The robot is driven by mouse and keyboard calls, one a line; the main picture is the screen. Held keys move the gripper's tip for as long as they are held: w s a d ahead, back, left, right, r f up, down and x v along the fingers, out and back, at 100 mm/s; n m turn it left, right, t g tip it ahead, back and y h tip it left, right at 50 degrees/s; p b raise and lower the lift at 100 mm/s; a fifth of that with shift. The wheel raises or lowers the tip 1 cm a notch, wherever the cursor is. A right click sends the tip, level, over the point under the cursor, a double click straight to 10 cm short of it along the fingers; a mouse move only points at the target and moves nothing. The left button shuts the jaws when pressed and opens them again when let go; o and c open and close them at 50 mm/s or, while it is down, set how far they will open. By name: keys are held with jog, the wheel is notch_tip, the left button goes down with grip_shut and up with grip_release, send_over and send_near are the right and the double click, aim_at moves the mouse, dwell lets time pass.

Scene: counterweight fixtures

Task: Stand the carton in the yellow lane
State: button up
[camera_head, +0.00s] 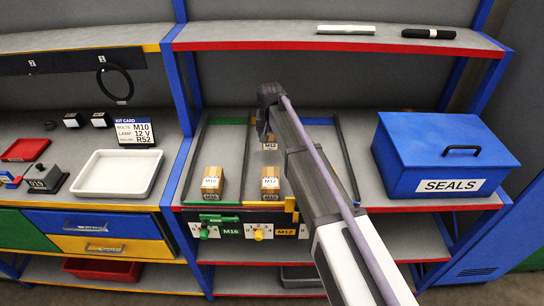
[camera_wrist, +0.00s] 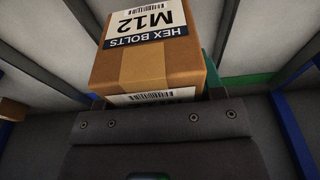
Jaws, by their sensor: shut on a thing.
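A brown carton with a white and blue M12 HEX BOLTS label (camera_wrist: 150,62) fills the upper middle of the wrist view. My gripper (camera_wrist: 156,96) is shut on it, with a finger at either side. In the head view the carton (camera_head: 270,146) shows partly below my gripper (camera_head: 265,130), toward the back of the lanes. My arm hides part of the area to its right. The yellow lane has a yellow front strip (camera_head: 268,204). Another M12 carton (camera_head: 270,182) stands at its front. Whether the held carton touches the shelf is unclear.
An M16 carton (camera_head: 212,182) stands at the front of the green lane (camera_head: 218,204), left of the yellow one. Dark rails divide the lanes. A blue SEALS box (camera_head: 440,150) is on the right. A red-edged shelf (camera_head: 290,46) runs above.

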aim_at(271, 157)
notch_tip(271, 157, down, 9)
jog(key=b, duration=0.7)
jog(key=shift+f, duration=0.1)
jog(key=shift+r, duration=0.3)
jog(key=shift+c, duration=0.6)
jog(key=shift+f, duration=0.3)
jog(key=o, duration=1.3)
jog(key=shift+r, duration=0.15)
